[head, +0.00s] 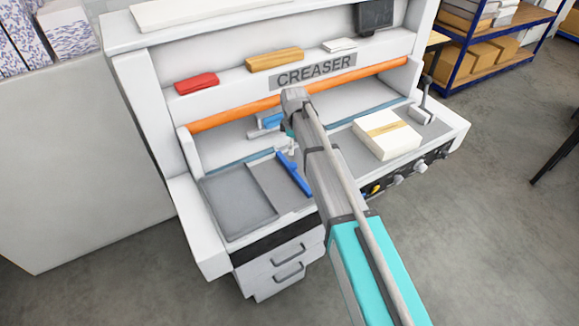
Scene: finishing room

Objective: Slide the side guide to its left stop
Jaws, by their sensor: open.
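The side guide (294,175) looks like a blue bar lying at a slant on the grey bed of the creaser, right of the bed's left section (235,202). My arm reaches in from the lower right and passes over the bed, just right of the bar. My gripper (288,150) is small and partly hidden by my arm near the bar's far end. It is open, and I cannot tell whether it touches the bar. A left stop cannot be made out clearly.
The creaser has an orange bar (235,114) across its opening. A white stack with a tan band (388,133) lies on the bed's right side. A red block (196,83) and a yellow-brown block (274,59) sit on the upper ledge. The bed's left section is empty.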

